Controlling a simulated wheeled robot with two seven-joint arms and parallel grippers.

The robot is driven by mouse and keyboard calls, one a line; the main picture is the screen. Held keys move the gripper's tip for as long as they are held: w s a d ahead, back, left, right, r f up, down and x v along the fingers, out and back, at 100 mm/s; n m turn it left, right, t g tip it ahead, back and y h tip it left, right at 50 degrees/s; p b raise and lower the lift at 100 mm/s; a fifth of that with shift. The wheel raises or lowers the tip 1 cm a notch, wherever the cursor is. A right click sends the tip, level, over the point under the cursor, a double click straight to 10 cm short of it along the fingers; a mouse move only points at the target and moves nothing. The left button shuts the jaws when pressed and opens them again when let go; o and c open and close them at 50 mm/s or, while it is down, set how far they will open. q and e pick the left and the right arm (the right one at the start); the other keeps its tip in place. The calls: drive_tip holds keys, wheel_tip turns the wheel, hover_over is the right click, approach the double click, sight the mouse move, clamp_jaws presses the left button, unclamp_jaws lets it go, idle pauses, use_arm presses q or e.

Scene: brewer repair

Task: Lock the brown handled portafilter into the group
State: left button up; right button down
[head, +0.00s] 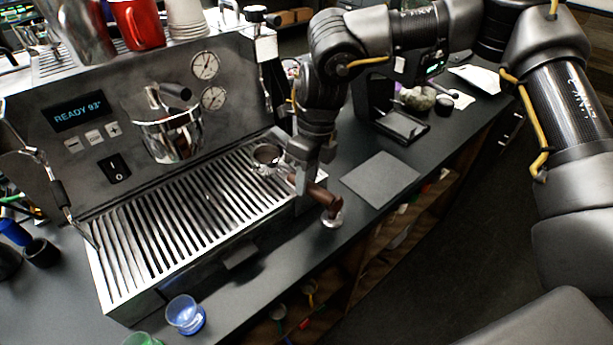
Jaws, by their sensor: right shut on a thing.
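The brown handled portafilter (321,197) is at the right end of the espresso machine's drip tray. Its round metal basket (268,156) faces up over the slats, and its brown handle points toward the front edge of the counter. My right gripper (301,178) reaches down from above and is shut on the portafilter near where handle and basket meet. The basket is apart from the chrome group (172,135), which is on the machine's front panel to the left. I cannot tell whether the portafilter touches the tray. My left gripper is out of view.
A steam wand (62,200) hangs at left. Cups (138,24) stand on top of the machine. A grey mat (380,179) lies to the right, with a black stand (403,125) behind it. A blue cup (185,314) stands in front.

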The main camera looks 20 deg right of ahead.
drive_tip(key=c, duration=1)
unclamp_jaws()
drive_tip(key=shift+c, duration=0.2)
drive_tip(key=shift+f, duration=0.1)
drive_tip(key=shift+w+r, duration=0.1)
drive_tip(key=shift+r, duration=0.3)
drive_tip(key=b+v, duration=0.1)
drive_tip(key=v, duration=0.9)
